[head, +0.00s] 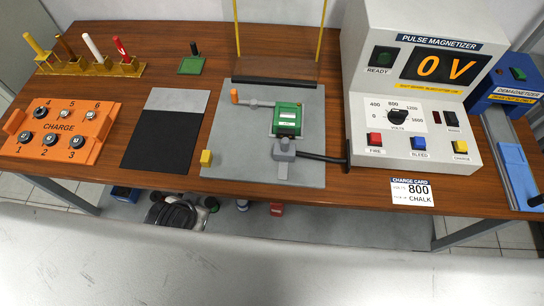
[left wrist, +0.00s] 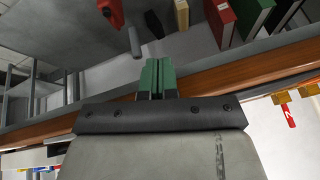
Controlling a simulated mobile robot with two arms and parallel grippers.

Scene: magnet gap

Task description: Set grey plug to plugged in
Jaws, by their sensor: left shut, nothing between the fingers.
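The grey plug (head: 284,152) is on the grey base plate (head: 225,150), just in front of the green block fixture (head: 288,119). A black cable (head: 322,157) runs from it right to the Pulse Magnetizer (head: 405,90). I cannot tell from this angle whether it is seated in the fixture. The magnetizer display reads 0 V. My left gripper (left wrist: 156,64) shows in the left wrist view with its green fingers together, empty, near a wooden table edge and away from the plug. Neither gripper shows in the head view.
An orange charge box (head: 58,132) and a rack of coloured handles (head: 90,67) stand at the left. A black mat (head: 157,146) lies between box and plate. A blue demagnetizer (head: 508,95) stands at the right.

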